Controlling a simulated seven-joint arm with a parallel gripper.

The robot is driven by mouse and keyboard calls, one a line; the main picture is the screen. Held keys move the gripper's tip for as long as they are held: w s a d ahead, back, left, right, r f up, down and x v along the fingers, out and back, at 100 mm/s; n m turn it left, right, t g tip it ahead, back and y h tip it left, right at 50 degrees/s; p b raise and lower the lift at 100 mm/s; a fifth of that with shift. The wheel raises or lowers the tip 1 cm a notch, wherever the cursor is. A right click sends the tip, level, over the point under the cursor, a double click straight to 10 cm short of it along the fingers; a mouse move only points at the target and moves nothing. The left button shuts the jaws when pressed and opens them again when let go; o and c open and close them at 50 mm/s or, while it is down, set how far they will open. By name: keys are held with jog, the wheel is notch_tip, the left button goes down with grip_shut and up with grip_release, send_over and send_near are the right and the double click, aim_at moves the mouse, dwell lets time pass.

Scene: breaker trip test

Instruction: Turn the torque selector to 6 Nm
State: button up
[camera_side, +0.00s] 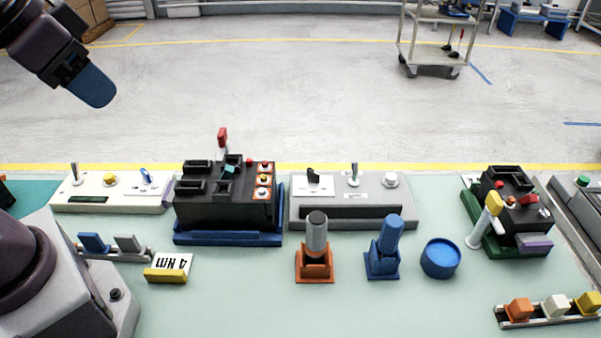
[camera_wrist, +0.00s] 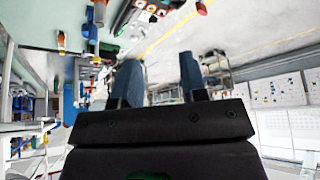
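No label marks the torque selector legibly. A black rotary knob (camera_side: 313,174) sits on a white plate on the grey panel (camera_side: 407,211). A blue knob (camera_side: 147,175) sits on a white plate on the cream panel (camera_side: 70,191). The plates' markings are too small to read. A yellow-edged block (camera_side: 168,268) on the table reads "4 Nm" upside down. My gripper (camera_side: 92,85) is at the upper left, high above and apart from the panels. In the wrist view its two blue fingers (camera_wrist: 160,72) are spread with nothing held between them.
A black box (camera_side: 225,211) with a red-tipped lever stands on a blue base between the panels. In front are an orange stand (camera_side: 315,268), a blue stand (camera_side: 383,265) and a blue round container (camera_side: 441,259). Another black device (camera_side: 510,222) with a yellow-tipped lever is right.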

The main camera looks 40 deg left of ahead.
notch_tip(320, 180, down, 2)
jog(key=w+g, duration=0.2)
jog(key=n+g, duration=0.4)
jog(key=n, duration=1.4)
send_over(312, 170)
notch_tip(312, 170, down, 16)
notch_tip(312, 170, down, 13)
jog(key=shift+r, duration=0.1)
grip_shut()
